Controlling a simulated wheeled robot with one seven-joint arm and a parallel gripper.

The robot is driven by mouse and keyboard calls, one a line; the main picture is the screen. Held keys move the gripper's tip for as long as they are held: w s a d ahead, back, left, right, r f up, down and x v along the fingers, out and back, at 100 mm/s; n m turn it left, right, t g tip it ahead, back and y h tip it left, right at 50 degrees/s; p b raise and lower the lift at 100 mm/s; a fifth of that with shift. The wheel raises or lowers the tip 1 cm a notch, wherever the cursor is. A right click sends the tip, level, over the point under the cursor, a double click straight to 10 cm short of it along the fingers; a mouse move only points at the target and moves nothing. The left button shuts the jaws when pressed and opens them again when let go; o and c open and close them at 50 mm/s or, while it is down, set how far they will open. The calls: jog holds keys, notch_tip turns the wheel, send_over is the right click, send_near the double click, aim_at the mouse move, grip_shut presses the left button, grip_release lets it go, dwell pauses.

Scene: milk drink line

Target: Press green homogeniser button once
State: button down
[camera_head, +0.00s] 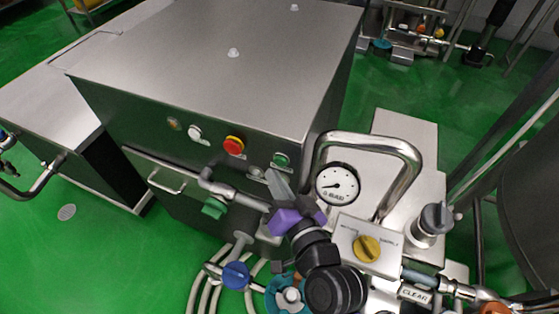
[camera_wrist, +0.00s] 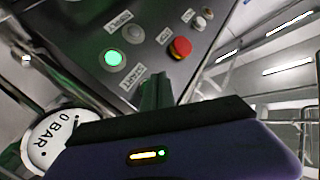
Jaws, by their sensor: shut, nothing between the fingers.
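The green button (camera_head: 281,160) sits at the right end of the control row on the front of the steel homogeniser cabinet (camera_head: 200,110). In the wrist view the green button (camera_wrist: 113,57) looks lit, with a metal ring round it. My gripper (camera_head: 272,176) is shut and empty, its grey fingers pointing up just below and left of the green button. In the wrist view my gripper (camera_wrist: 155,80) shows to the right of and below the button, apart from it in the picture. I cannot tell the exact gap to the panel.
A red emergency stop (camera_head: 234,146) and a white selector knob (camera_head: 194,132) are on the same panel. A pressure gauge (camera_head: 337,185) and a bent steel pipe (camera_head: 395,145) stand close on the right. A pipe with a green valve handle (camera_head: 214,207) runs below.

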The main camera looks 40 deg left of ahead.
jog(key=shift+s+d+p, duration=0.25)
jog(key=shift+s+p, duration=0.05)
jog(key=shift+s, duration=0.85)
jog(key=shift+s+d+p, duration=0.25)
jog(key=shift+s+p, duration=0.05)
jog(key=shift+s, duration=0.8)
